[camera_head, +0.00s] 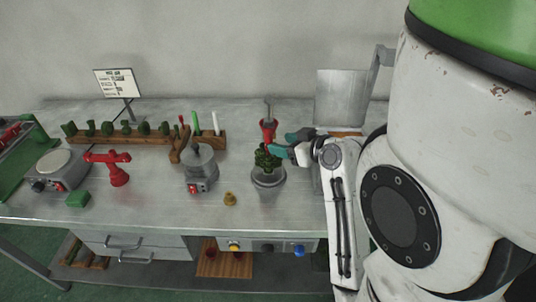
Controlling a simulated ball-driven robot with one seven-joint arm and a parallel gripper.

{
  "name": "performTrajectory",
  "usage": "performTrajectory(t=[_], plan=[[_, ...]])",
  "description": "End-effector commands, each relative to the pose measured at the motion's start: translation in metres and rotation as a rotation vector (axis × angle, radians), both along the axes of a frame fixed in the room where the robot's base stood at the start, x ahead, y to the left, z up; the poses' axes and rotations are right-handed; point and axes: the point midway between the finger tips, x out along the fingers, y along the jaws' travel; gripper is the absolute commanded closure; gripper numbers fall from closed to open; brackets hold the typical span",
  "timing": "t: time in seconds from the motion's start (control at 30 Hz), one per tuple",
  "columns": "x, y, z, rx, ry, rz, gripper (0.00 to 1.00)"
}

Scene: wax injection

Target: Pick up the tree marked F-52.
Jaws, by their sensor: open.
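A dark green wax tree (266,157) stands upright at a grey round base or cup (268,178) on the right part of the bench. No marking can be read on it, so I cannot tell whether it is F-52. My gripper (284,143), with teal fingers, is open just right of the tree's upper part. From this view I cannot tell whether a finger touches the tree. A red piece with a grey rod (268,130) stands behind the tree.
A wooden rack (150,139) with several green pieces lies at the back left. A grey pot machine (201,172), a red stand (118,172), a hotplate (60,165) and a small brass piece (230,199) stand on the metal bench (150,200). A metal panel (340,95) rises behind my arm.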

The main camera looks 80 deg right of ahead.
Motion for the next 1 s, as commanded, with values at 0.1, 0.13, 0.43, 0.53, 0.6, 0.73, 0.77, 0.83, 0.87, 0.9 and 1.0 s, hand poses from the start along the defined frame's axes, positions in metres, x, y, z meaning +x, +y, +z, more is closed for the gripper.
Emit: performTrajectory(t=[0.1, 0.13, 0.43, 0.53, 0.6, 0.73, 0.77, 0.83, 0.87, 0.9, 1.0], plan=[[-0.008, -0.006, 0.005, -0.027, -0.016, -0.022, 0.44], [-0.008, -0.008, 0.004, -0.029, -0.018, -0.024, 0.44], [0.015, -0.027, -0.006, -0.028, -0.017, -0.023, 0.44], [0.024, -0.034, -0.01, -0.026, -0.017, -0.022, 0.44], [0.027, -0.037, -0.013, -0.028, -0.016, -0.024, 0.44], [0.032, -0.041, -0.016, -0.026, -0.016, -0.024, 0.44], [0.034, -0.043, -0.017, -0.026, -0.016, -0.023, 0.44], [0.039, -0.048, -0.022, -0.025, -0.016, -0.024, 0.44], [0.042, -0.051, -0.024, -0.025, -0.016, -0.024, 0.44], [0.046, -0.054, -0.028, -0.023, -0.016, -0.024, 0.44], [0.056, -0.063, -0.034, -0.026, -0.016, -0.023, 0.44]])
